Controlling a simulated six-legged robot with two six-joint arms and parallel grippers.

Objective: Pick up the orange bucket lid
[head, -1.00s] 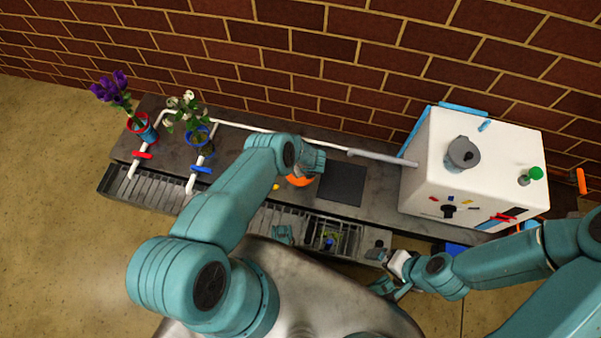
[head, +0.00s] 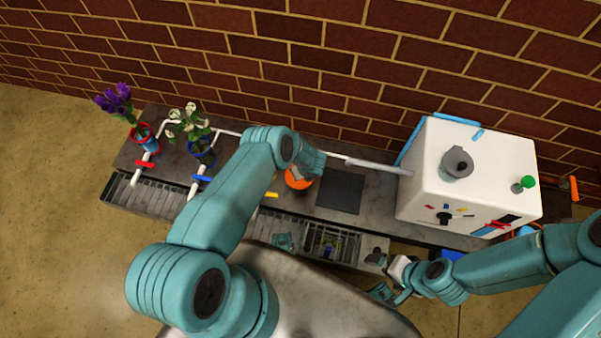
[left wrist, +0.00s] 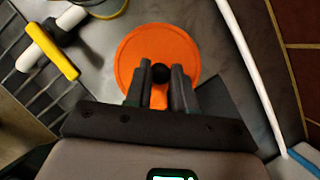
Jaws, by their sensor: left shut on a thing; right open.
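The orange bucket lid (left wrist: 135,47) is a flat round disc in the left wrist view, with a black knob (left wrist: 160,73) at its middle. My left gripper (left wrist: 161,72) is shut on the black knob, one finger on each side. In the head view the orange lid (head: 297,181) shows only in part under my left gripper (head: 300,172), beside the dark square mat. I cannot tell whether the lid touches the counter. My right gripper (head: 392,282) is open and empty by the front edge of the counter, at the lower right.
A dark square mat (head: 341,191) lies right of the lid. A white machine (head: 466,165) stands on the right. Purple flowers (head: 115,100) and white flowers (head: 190,122) stand in buckets at the left. White pipes run along the back, and a yellow-handled valve (left wrist: 52,50) is near the lid.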

